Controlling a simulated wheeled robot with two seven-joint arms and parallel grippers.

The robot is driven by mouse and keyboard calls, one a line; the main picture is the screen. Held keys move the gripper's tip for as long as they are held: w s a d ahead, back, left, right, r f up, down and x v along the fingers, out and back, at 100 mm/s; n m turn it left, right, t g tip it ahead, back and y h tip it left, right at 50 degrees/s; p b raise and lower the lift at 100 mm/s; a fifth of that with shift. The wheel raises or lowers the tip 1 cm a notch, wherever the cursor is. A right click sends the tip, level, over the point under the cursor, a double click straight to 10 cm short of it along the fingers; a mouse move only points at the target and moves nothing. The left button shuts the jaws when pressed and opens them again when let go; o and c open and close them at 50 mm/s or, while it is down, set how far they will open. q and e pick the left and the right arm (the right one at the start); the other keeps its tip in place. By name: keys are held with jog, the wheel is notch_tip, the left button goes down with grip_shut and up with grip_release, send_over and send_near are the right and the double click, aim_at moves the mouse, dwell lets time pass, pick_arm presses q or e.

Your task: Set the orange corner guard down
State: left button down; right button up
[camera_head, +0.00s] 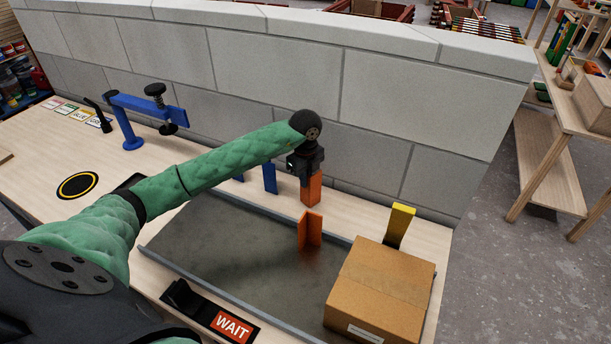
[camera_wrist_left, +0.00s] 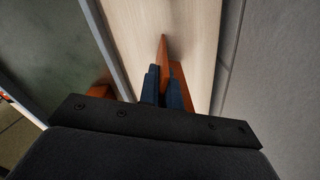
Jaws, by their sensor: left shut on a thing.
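My left gripper (camera_head: 308,170) is over the wooden strip behind the grey tray, close to the block wall. It is shut on an orange corner guard (camera_head: 312,190), which hangs upright below the jaws. In the left wrist view the held guard (camera_wrist_left: 164,52) shows between and beside the dark fingers (camera_wrist_left: 162,90), above pale wood. I cannot tell whether its lower end touches the wood. A second orange corner guard (camera_head: 310,230) stands upright on the tray, in front of the held one. My right gripper is not in view.
The grey tray (camera_head: 215,240) has a raised rim. A cardboard box (camera_head: 385,285) sits at its right end, with a yellow piece (camera_head: 399,225) behind it. A blue upright piece (camera_head: 269,178) stands left of my gripper.

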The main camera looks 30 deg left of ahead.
pick_arm(q)
jog(key=shift+f, duration=0.2)
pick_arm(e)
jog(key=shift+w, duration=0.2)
pick_arm(q)
jog(key=c, duration=1.6)
grip_release()
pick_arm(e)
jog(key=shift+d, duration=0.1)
pick_arm(q)
jog(key=shift+r, duration=0.15)
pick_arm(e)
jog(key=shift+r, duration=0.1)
